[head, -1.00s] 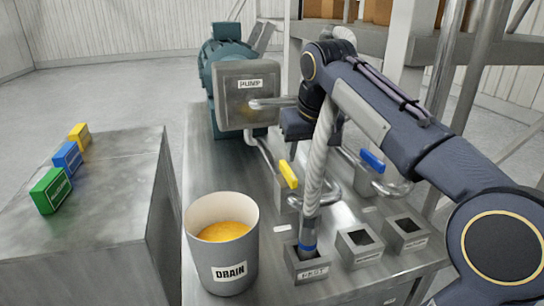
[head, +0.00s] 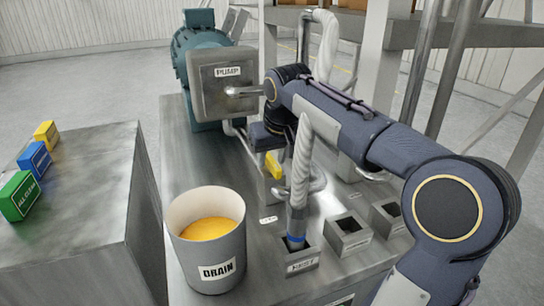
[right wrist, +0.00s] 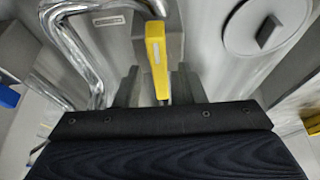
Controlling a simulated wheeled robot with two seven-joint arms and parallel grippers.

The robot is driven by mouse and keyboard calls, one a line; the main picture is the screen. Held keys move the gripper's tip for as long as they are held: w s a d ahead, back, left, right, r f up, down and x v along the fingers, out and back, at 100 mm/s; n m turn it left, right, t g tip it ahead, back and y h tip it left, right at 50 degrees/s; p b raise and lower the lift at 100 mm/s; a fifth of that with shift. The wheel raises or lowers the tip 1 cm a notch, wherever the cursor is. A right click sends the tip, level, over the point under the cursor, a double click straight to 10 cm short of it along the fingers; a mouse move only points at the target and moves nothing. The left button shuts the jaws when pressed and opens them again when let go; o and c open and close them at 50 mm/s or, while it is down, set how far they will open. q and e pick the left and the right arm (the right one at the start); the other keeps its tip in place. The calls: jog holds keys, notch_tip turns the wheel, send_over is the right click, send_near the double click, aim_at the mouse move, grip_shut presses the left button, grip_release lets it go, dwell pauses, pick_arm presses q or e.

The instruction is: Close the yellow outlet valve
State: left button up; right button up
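The yellow outlet valve handle (head: 273,166) stands on the metal bench behind the hose socket, partly covered by my right gripper (head: 266,148). In the right wrist view the yellow handle (right wrist: 156,52) runs lengthwise between the two dark fingers of my right gripper (right wrist: 157,85). The fingers are open, with a gap showing on each side of the handle. I cannot tell whether either finger touches it. My left gripper is not in view.
A pale hose (head: 302,160) rises from a socket close to the valve. A drain bucket (head: 208,252) with orange content stands in front. The pump (head: 222,88) is behind. Colored blocks sit on the left cabinet (head: 90,200).

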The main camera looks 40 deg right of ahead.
grip_shut()
jog(key=shift+r+n, duration=0.1)
jog(key=shift+n, duration=0.2)
jog(key=n+y+p, duration=0.1)
jog(key=n, duration=0.2)
jog(key=shift+d+y+p, duration=0.15)
jog(key=shift+y+p, duration=0.15)
jog(key=shift+p, duration=0.1)
jog(key=n+y+p, duration=0.1)
jog(key=n, duration=0.2)
jog(key=n+y+p, duration=0.1)
jog(key=n, duration=0.1)
jog(key=shift+d+n, duration=0.1)
jog(key=shift+n, duration=0.3)
jog(key=n+p, duration=0.1)
jog(key=n, duration=0.1)
jog(key=n+g+y+p, duration=0.1)
jog(key=n, duration=0.1)
jog(key=shift+w+d+r+g, duration=0.1)
jog(key=shift+g, duration=0.2)
jog(key=shift+w+n+g+y+p, duration=0.1)
jog(key=shift+n+g+y+p, duration=0.35)
jog(key=shift+n, duration=0.65)
jog(key=shift+n+g+y+p, duration=0.2)
jog(key=shift+n+p, duration=0.4)
jog(key=shift+n, duration=0.5)
